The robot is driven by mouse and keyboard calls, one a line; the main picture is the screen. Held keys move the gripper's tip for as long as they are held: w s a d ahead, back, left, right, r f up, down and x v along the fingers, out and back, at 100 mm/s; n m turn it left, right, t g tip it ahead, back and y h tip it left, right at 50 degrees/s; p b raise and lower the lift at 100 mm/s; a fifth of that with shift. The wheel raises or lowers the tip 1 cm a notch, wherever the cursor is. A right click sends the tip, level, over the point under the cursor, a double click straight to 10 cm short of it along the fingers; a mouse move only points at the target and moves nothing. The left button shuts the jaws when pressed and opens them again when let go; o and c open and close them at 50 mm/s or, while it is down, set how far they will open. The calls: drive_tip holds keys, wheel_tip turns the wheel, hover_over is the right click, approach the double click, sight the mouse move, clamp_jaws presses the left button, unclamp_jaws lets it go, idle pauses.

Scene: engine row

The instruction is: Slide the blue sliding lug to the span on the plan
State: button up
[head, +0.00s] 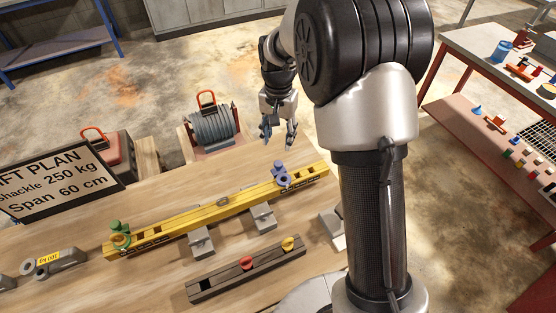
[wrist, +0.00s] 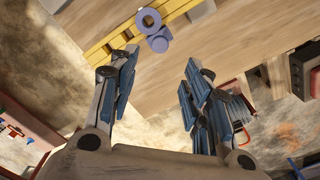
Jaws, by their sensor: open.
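The blue sliding lug (head: 281,172) sits on the yellow beam (head: 190,223), near its right end, in the head view. It also shows in the wrist view (wrist: 158,42) at the top middle, with its ring beside its body. A green lug (head: 119,232) stands at the beam's left end. The plan sign (head: 62,178) at the left reads "Shackle 250 kg" and "Span 60 cm". My gripper (head: 279,140) is open and empty, above and beyond the lug, apart from it. In the wrist view its fingers (wrist: 155,85) are spread wide. The scale marks on the beam are too small to read.
The beam rests on grey supports (head: 201,242) on a wooden table (head: 160,275). A dark block with red and yellow knobs (head: 246,268) lies in front. A grey shackle (head: 52,264) lies at the left.

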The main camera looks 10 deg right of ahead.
sight(279, 163)
wheel_tip(279, 163, down, 11)
drive_tip(key=shift+f+b, duration=0.15)
drive_tip(key=shift+b, duration=0.9)
drive_tip(key=shift+c, duration=0.3)
clamp_jaws()
drive_tip(key=shift+d, duration=0.1)
